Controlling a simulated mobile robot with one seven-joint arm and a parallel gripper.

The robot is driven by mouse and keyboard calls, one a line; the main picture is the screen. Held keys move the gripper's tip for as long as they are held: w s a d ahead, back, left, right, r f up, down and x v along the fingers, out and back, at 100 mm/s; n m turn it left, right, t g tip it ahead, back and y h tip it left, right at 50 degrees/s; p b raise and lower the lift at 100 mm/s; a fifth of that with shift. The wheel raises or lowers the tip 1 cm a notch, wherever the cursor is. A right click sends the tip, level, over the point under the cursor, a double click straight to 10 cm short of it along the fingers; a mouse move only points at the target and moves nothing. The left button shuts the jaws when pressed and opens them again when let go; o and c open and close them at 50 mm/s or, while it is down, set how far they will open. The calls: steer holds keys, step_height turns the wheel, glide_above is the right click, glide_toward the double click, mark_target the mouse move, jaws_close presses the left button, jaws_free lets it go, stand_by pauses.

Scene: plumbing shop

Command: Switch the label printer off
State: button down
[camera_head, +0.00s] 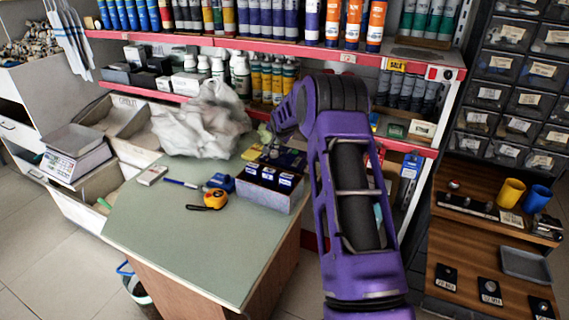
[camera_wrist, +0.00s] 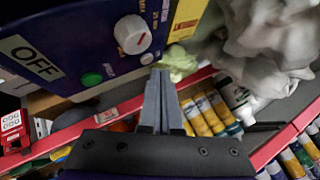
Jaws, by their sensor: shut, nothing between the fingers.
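A dark blue panel with an "OFF" label (camera_wrist: 36,62) fills the upper left of the wrist view; I take it to be the label printer (camera_wrist: 82,48). It carries a white round knob (camera_wrist: 131,35) with a red mark, a green round button or lamp (camera_wrist: 91,79) and a yellow label. My gripper (camera_wrist: 160,75) is shut and empty, its tips just below the knob in the picture; I cannot tell whether they touch the panel. In the head view a dark blue thing with a yellow patch (camera_head: 287,158) lies on the counter, partly behind my purple arm.
The green counter top (camera_head: 190,245) holds an orange tape measure (camera_head: 214,199), a blue pen and a grey box (camera_head: 270,186). A crumpled pale bag (camera_head: 203,125) and a red-edged shelf of bottles (camera_head: 150,86) stand close behind. The counter's front left is clear.

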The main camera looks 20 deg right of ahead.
step_height(320, 180, up, 6)
steer(key=shift+f+p, duration=0.1)
steer(key=shift+p, duration=0.95)
